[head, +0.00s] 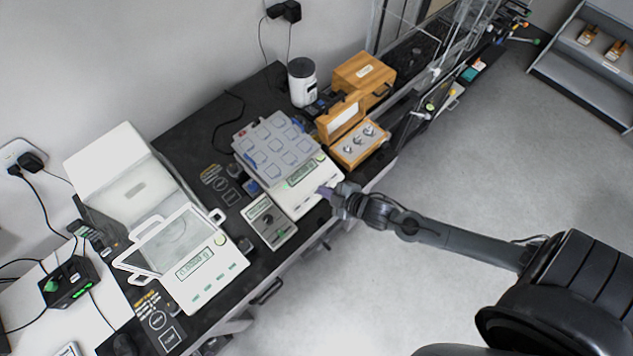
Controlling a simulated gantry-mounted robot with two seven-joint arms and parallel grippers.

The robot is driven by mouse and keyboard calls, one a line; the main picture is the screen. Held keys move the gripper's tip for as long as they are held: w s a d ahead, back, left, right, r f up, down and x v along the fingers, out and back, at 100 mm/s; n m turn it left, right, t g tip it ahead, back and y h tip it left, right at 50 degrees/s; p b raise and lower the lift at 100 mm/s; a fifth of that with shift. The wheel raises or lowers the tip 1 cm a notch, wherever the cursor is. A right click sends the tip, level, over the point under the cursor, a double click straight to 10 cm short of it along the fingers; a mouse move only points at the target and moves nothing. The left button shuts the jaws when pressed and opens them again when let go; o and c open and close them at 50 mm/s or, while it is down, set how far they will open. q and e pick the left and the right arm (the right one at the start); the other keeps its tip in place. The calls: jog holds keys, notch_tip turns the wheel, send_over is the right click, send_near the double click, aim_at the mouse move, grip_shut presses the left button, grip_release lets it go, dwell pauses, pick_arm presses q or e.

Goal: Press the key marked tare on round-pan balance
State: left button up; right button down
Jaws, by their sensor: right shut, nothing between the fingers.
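A white balance (297,198) with a lit green display stands mid-bench. A grey tray with square marked places (275,150) covers its top, so its pan is hidden. A second white balance (212,283) with a lit display, green keys and a clear draft shield stands to the left; its pan shape is not clear. I cannot tell by the pan which is the round-pan one, nor read a tare mark. My right gripper (325,192) is shut and empty, with its tips at the front right of the middle balance's panel. Contact cannot be made out. My left gripper is not in view.
An open wooden weight box (359,145), a closed wooden box (364,78) and a white cylinder (302,82) are to the right and behind. The floor in front is clear.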

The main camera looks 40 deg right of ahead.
pick_arm(q)
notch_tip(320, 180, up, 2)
jog(key=shift+p, duration=0.6)
pick_arm(e)
jog(key=shift+w+d+r+n+t+y, duration=0.2)
jog(key=shift+d+r+n, duration=0.1)
jog(key=shift+r, duration=0.2)
jog(key=shift+w+d+r+n+t+y, duration=0.1)
jog(key=shift+w+d+r+n+t, duration=0.15)
jog(key=shift+r, duration=0.25)
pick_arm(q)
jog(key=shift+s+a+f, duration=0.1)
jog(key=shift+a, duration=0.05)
pick_arm(e)
jog(key=shift+s+f, duration=0.1)
jog(key=f+b, duration=0.2)
jog(key=w+f+b, duration=0.1)
jog(key=f+b, duration=0.2)
jog(key=w+f+b, duration=0.1)
jog(key=f+b, duration=0.2)
jog(key=shift+w, duration=0.2)
pick_arm(q)
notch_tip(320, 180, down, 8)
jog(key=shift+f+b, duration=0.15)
jog(key=shift+b, duration=0.15)
pick_arm(e)
jog(key=shift+f, duration=0.15)
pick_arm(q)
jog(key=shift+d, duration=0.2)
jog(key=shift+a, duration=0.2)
